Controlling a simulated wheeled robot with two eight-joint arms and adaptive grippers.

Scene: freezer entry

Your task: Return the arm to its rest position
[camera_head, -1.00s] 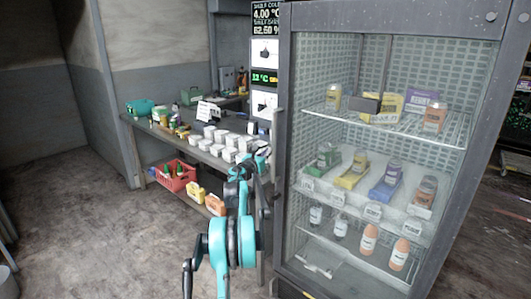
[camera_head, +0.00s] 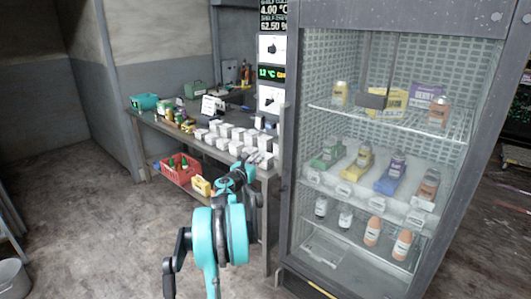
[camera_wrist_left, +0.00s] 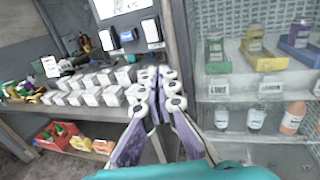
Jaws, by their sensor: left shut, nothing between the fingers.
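My left arm comes up from the bottom of the head view, teal and dark grey. Its gripper (camera_head: 257,157) is small and partly hidden by the arm; it points towards the table's right end and the cabinet edge. In the left wrist view the gripper (camera_wrist_left: 164,73) has its purple and white fingers together, with nothing between them. The glass-fronted cold cabinet (camera_head: 291,200) stands just right of the arm, and its front looks shut. My right gripper is not in view.
The work table (camera_head: 140,120) carries several white boxes (camera_head: 222,130) and a teal bowl (camera_head: 145,102). A red crate (camera_head: 177,177) and a yellow item (camera_head: 201,186) are on its lower shelf. A bucket (camera_head: 12,278) stands at bottom left. Floor (camera_head: 90,215) left of the arm is clear.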

